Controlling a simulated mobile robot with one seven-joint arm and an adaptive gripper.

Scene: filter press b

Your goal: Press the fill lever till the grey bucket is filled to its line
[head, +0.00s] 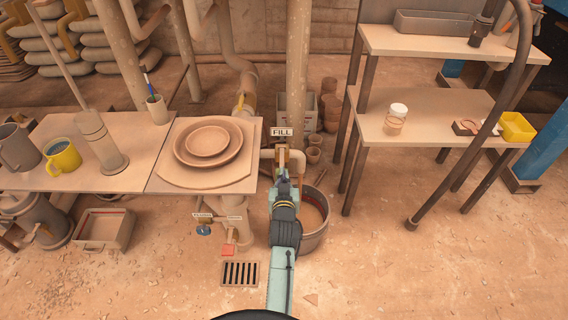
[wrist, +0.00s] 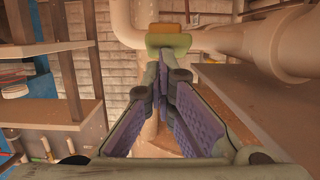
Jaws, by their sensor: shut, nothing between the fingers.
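The FILL sign (head: 281,131) marks a pipe outlet in the middle of the head view. The yellow fill lever (head: 282,156) is below the sign, partly hidden by my gripper. My gripper (head: 284,176) is shut and empty, right in front of the lever. In the wrist view my fingertips (wrist: 160,66) come together just below a yellow and green piece (wrist: 170,42), which looks like the lever; I cannot tell whether they touch. The grey bucket (head: 317,239) stands on the floor below the outlet, partly behind my arm. A red line shows inside it; its fill level is unclear.
A table with stacked plates (head: 208,146), a yellow mug (head: 62,157) and a pen cup (head: 157,109) is at left. A shelf bench (head: 425,130) with a jar (head: 395,118) and yellow bin (head: 517,127) is at right. A floor drain (head: 240,273) lies in front.

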